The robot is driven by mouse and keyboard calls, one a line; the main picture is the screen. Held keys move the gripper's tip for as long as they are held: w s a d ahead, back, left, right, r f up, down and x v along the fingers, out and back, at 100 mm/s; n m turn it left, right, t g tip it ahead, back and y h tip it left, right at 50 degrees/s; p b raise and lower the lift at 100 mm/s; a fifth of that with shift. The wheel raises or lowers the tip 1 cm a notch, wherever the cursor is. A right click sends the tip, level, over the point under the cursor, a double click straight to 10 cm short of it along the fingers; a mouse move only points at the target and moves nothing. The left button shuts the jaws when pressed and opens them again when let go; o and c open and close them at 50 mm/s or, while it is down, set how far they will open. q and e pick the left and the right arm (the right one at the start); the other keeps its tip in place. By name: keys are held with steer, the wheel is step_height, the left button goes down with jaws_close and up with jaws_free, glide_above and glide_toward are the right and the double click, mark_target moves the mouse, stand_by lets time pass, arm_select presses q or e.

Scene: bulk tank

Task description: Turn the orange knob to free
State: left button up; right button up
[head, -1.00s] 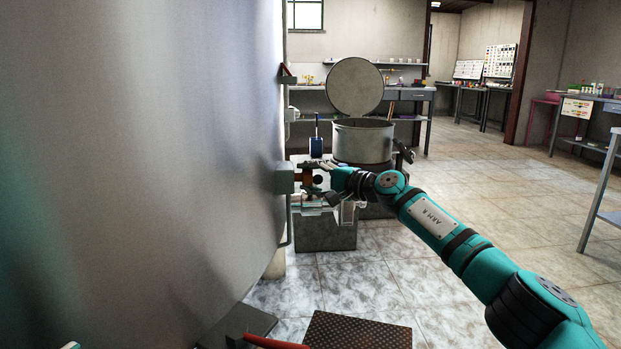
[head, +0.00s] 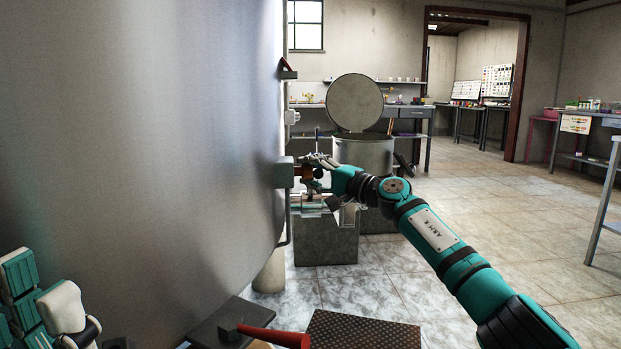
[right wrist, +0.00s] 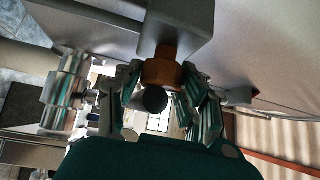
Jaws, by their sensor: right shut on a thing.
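The orange knob (right wrist: 162,74) sits under a grey metal block (right wrist: 178,25) in the right wrist view, with a dark round ball (right wrist: 150,100) in front of it. My right gripper (right wrist: 160,90) has its fingers on both sides of the knob and is shut on it. In the head view my right gripper (head: 318,170) is at the knob (head: 306,173), beside the big steel tank (head: 150,130), and covers much of it. Teal and white parts at the lower left of the head view (head: 45,300) seem to belong to my left arm; its finger state is unclear.
An open-lidded steel pot (head: 362,150) stands behind my gripper. A red-handled object (head: 275,337) and a dark perforated plate (head: 362,332) lie at the bottom. Tiled floor to the right is clear up to a bench (head: 600,150).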

steer(key=o, duration=1.2)
steer(key=shift+c, duration=0.2)
steer(key=v, duration=1.2)
